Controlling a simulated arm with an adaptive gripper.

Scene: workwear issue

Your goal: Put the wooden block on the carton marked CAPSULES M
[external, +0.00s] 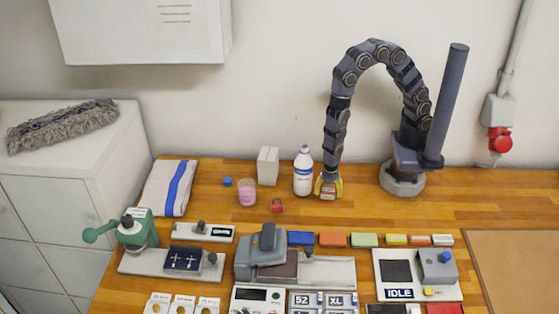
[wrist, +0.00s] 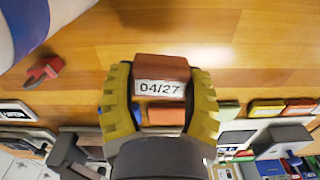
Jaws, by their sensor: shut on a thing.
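My gripper (external: 328,188) is low over the wooden table, just right of the white bottle. In the wrist view its yellow fingers (wrist: 160,103) are shut on a reddish-brown block (wrist: 160,67) with a white label reading 04/27. I cannot tell whether this block is wooden, or whether it touches the table. I see no other clear wooden block. No carton legibly reads CAPSULES M. A row of small coloured box-like things lies in front of the gripper: blue (external: 300,238), orange (external: 333,239), green (external: 364,240), and smaller ones further right.
The white bottle (external: 303,172) stands close to my gripper, with a grey-white box (external: 268,166), pink cup (external: 247,192) and small red object (external: 277,205) to the left. Devices fill the front, including one reading IDLE (external: 399,294).

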